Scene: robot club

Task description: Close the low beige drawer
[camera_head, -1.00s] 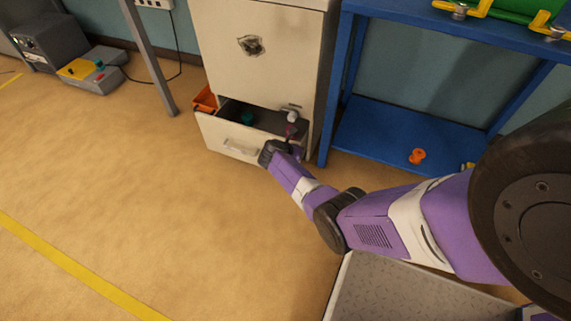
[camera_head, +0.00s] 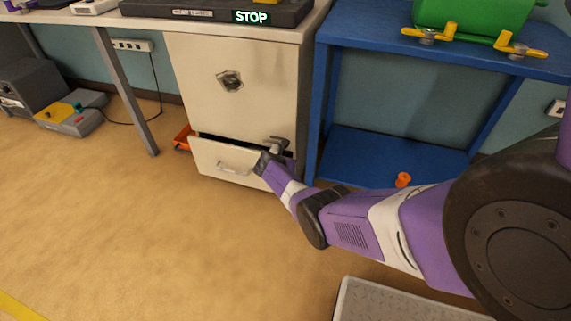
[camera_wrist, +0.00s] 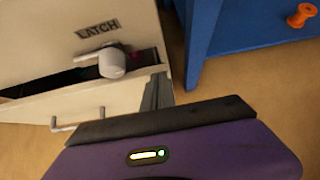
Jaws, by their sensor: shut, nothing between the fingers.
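The low beige drawer (camera_head: 215,160) is at the bottom of the beige cabinet (camera_head: 190,90), slightly open, with a narrow dark gap above its front. Its bar handle (camera_head: 235,168) faces the room. A metal latch lever (camera_head: 277,143) sits on the cabinet above the drawer's right end; in the wrist view the lever (camera_wrist: 112,62) is under the word LATCH. My gripper (camera_head: 263,162) is shut and empty at the right part of the drawer front, right of the handle. Its fingertips are hard to make out, and I cannot tell whether they touch. The wrist view also shows the drawer (camera_wrist: 40,108).
A blue shelf unit (camera_head: 316,120) stands close on the right, with an orange spool (camera_head: 403,180) on its low shelf. A grey table leg (camera_head: 128,95) stands farther left. The floor in front is clear.

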